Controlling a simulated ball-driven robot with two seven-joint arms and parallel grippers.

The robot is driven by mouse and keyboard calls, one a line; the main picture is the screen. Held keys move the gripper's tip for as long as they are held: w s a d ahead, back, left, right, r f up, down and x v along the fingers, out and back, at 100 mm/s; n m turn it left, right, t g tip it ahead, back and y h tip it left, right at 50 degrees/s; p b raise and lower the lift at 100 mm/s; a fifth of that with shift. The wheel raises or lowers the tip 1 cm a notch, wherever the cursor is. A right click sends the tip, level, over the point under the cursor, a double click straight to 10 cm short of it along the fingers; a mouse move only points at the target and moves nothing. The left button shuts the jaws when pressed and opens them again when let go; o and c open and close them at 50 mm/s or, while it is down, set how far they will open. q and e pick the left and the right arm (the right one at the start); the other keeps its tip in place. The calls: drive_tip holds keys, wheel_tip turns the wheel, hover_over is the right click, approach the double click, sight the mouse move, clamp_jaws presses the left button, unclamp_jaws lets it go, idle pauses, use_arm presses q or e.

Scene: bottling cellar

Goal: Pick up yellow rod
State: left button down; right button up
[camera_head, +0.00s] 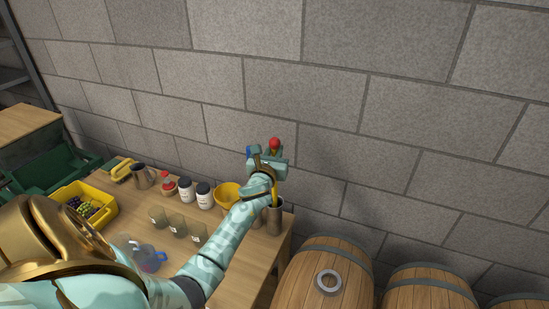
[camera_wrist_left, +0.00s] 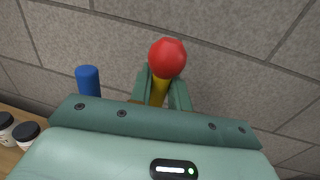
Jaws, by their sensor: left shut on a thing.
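The yellow rod (camera_head: 274,187) has a red ball on its top end and stands roughly upright above the metal cup (camera_head: 273,218) at the table's right end. In the left wrist view the yellow rod (camera_wrist_left: 158,93) shows between the fingers, under the red ball. My left gripper (camera_head: 268,161) is shut on the rod just below the ball. The rod's lower end is hidden by my arm, so I cannot tell whether it is still inside the cup. My right gripper is not in view.
A blue cylinder (camera_wrist_left: 88,80) shows left of the fingers. Near the arm on the table are a yellow bowl (camera_head: 227,194), white jars (camera_head: 204,197) and glasses (camera_head: 178,226). A yellow crate (camera_head: 103,216) stands left. Wooden barrels (camera_head: 322,272) are right, below the stone wall.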

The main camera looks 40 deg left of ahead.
use_arm(q)
wheel_tip(320, 180, up, 16)
drive_tip(key=p, duration=0.5)
drive_tip(key=shift+p, duration=0.4)
drive_tip(key=shift+r+p, duration=0.15)
drive_tip(key=shift+p, duration=0.25)
